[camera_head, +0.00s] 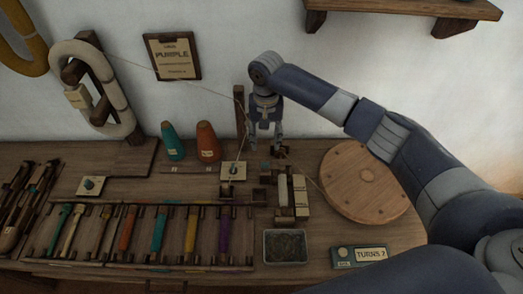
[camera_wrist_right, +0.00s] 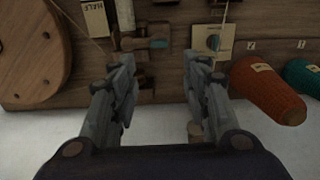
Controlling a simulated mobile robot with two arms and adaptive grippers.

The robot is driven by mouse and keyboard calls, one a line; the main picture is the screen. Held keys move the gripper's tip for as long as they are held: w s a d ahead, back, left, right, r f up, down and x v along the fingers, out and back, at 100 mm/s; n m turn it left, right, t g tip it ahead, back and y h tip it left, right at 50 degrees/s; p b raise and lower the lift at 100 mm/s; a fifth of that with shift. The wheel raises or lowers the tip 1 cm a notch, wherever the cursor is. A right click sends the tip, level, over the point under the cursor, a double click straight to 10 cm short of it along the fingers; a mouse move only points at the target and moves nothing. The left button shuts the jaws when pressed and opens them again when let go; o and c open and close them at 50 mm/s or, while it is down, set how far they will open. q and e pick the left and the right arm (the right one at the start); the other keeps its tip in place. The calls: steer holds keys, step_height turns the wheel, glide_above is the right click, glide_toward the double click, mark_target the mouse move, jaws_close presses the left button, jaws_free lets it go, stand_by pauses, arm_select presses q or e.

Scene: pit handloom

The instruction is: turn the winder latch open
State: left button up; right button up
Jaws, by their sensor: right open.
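My right gripper (camera_head: 265,138) hangs pointing down over the back of the bench, left of the round wooden wheel (camera_head: 365,185). It is open and empty. In the right wrist view its two fingers (camera_wrist_right: 158,62) stand wide apart. A small dark lever with a teal end (camera_wrist_right: 150,43) lies sideways just beyond the fingertips, between them in the picture; it looks like the winder latch. I see no contact with it. In the head view the latch area is small and partly behind the gripper, so its position is unclear. My left gripper is not in view.
A cream plate with a teal knob (camera_wrist_right: 212,41) sits close by the fingers. Orange (camera_head: 207,142) and teal (camera_head: 172,141) cones stand to the left. A rack of coloured bobbins (camera_head: 128,230), a dark-filled tray (camera_head: 286,247) and a turns counter (camera_head: 360,257) lie in front.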

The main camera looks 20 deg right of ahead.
mark_target(265, 163)
steer(key=shift+s+f, duration=0.65)
steer(key=shift+f, duration=0.3)
step_height(265, 163, down, 4)
steer(key=shift+w+r, duration=0.1)
steer(key=shift+r, duration=0.1)
step_height(265, 163, down, 3)
steer(key=shift+w+r, duration=0.1)
steer(key=shift+w, duration=0.05)
steer(key=shift+f, duration=0.9)
jaws_close()
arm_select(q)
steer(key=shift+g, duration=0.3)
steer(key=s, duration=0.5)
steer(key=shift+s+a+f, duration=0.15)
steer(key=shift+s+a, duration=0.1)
